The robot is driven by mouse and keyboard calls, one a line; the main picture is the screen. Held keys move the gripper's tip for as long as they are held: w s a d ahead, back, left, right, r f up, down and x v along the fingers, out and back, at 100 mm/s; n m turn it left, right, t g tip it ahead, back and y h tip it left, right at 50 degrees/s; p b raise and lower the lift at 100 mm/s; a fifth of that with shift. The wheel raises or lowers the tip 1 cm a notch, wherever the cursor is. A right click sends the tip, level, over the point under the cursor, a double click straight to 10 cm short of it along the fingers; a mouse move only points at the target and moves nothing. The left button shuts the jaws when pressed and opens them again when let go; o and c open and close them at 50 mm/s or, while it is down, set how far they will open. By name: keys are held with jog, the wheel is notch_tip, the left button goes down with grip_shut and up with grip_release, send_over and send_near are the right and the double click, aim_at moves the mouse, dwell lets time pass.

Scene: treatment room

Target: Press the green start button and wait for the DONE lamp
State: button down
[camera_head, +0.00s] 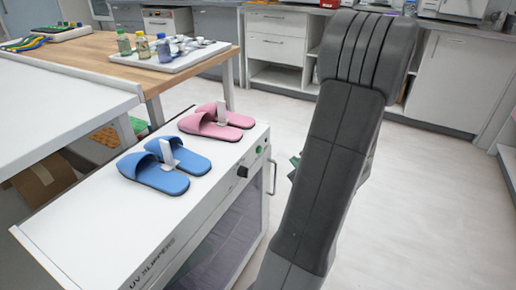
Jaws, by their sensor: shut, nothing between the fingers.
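The white slipper cabinet (95,235) stands at the lower left, lettered "UV SLIPPERS" along its front edge. A small round green button (259,149) shows on its front face near the far right end. A black knob (243,171) is beside it. I cannot make out a lit DONE lamp. My arm stands large in front, right of the cabinet. Only a small green and dark part of my gripper (295,162) shows past the arm's left edge, right of the button and apart from it in the picture. The rest is hidden behind the arm.
Blue slippers (160,172) and pink slippers (209,127) stand on the cabinet top. A door handle (273,178) juts from the front. A wooden table (95,52) with bottles and a tray is behind. The floor (420,220) at right is clear.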

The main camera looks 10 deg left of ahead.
aim_at(259, 150)
jog(key=w+a, duration=0.3)
jog(key=a, duration=0.5)
jog(key=shift+w+b, duration=0.15)
jog(key=shift+b, duration=0.3)
jog(key=shift+w+a+f, duration=0.1)
jog(key=shift+a, duration=0.15)
dwell(1.7)
jog(key=shift+w+a+b, duration=0.1)
jog(key=shift+a+b, duration=0.15)
jog(key=shift+b, duration=0.1)
jog(key=shift+w+a, duration=0.15)
jog(key=shift+a, duration=0.2)
dwell(0.5)
dwell(0.3)
jog(key=shift+s+d+b, duration=0.3)
jog(key=shift+s+d, duration=0.05)
jog(key=shift+d, duration=0.4)
